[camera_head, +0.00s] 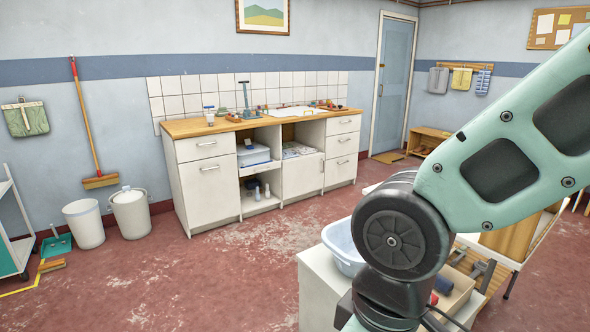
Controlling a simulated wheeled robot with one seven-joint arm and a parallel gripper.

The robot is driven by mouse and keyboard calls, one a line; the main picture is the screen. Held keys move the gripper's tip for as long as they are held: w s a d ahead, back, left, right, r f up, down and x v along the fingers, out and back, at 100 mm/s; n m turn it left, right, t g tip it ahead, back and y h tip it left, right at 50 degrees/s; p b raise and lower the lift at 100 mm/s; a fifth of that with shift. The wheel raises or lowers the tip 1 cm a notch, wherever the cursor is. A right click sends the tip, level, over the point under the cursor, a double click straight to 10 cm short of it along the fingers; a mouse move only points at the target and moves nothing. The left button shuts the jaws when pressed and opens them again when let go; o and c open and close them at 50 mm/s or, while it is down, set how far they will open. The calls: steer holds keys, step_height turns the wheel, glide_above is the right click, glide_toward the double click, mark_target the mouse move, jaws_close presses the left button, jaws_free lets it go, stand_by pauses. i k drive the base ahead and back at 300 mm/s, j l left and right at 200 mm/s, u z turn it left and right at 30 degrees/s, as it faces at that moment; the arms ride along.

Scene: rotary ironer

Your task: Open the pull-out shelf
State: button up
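A white cabinet unit with a wooden top (205,126) stands against the tiled wall. Its open middle bay has a white shelf board (262,167) carrying a white and blue box (254,155); bottles stand on the floor of the bay below. I cannot tell whether this board is the pull-out shelf, and nothing else in view is clearly one. My green arm crosses the right side of the picture with its dark round joint low at centre right. My gripper is out of view.
A white low unit (318,290) with a blue basin (345,242) and a wooden tray stands close by, partly behind my arm. Two bins (84,224) and a broom (86,130) stand at left. The red floor before the cabinet is clear.

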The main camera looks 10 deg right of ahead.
mark_target(256, 168)
steer(key=i+j+u, duration=0.45)
steer(key=i, duration=0.25)
steer(key=i+j+u, duration=0.2)
steer(key=i, duration=2)
steer(key=i+z, duration=0.1)
steer(key=i, duration=0.45)
steer(key=i+j+z, duration=0.1)
steer(key=i, duration=0.4)
steer(key=i+j+z, duration=0.15)
steer(key=i, duration=0.4)
steer(key=i+z, duration=0.5)
steer(key=z, duration=0.2)
steer(key=i+z, duration=0.3)
steer(key=i+l+z, duration=0.1)
steer(key=i, duration=0.25)
steer(key=i+l+z, duration=0.15)
steer(key=i+l+u, duration=0.25)
steer(key=i+l, duration=0.25)
steer(key=i+l+u, duration=0.2)
steer(key=i+l, duration=0.2)
steer(key=l, duration=0.15)
